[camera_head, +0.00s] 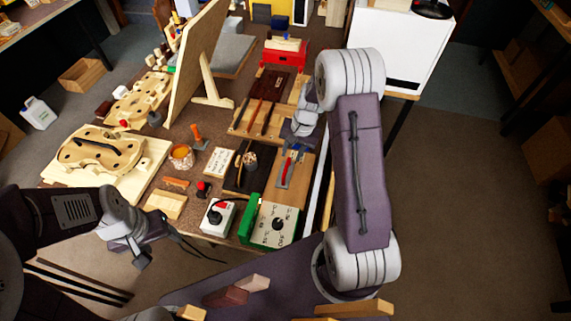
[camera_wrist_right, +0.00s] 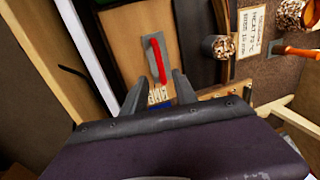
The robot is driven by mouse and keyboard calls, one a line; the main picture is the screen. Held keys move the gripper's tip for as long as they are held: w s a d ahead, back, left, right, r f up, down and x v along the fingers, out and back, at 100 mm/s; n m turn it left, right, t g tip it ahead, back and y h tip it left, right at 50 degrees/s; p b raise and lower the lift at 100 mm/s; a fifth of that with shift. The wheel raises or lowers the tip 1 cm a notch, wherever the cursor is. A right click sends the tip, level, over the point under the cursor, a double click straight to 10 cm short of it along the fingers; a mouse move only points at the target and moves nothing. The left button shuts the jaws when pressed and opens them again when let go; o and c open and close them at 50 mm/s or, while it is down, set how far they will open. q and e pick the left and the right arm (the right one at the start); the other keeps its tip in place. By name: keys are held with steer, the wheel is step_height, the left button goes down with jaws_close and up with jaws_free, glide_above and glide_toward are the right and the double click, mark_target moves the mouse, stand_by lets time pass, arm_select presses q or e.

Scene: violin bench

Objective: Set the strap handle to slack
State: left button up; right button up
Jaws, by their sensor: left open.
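The strap handle is a red lever (camera_head: 287,169) on a grey metal plate, set on a light wooden board (camera_head: 293,190) at the right side of the bench. In the right wrist view the red lever (camera_wrist_right: 158,60) lies lengthwise along its plate, just beyond my fingertips. Small lettering (camera_wrist_right: 157,95) shows on the board between the fingers, too small to read. In the head view the right hand is above the board behind the handle. My left gripper (camera_head: 138,258) is open and empty off the bench's front left.
A panel with a dial (camera_head: 277,226) and a green block (camera_head: 250,218) stand in front of the handle's board. A cup of small pieces (camera_wrist_right: 219,46) is beside the board. Violin parts (camera_head: 100,150) lie at left.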

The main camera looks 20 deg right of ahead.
mark_target(287, 165)
steer(key=f, duration=0.4)
steer(key=w+f, duration=0.1)
steer(key=f, duration=0.1)
steer(key=shift+a+f, duration=0.35)
steer(key=shift+a, duration=0.2)
steer(key=shift+c, duration=0.3)
jaws_close()
stand_by(0.4)
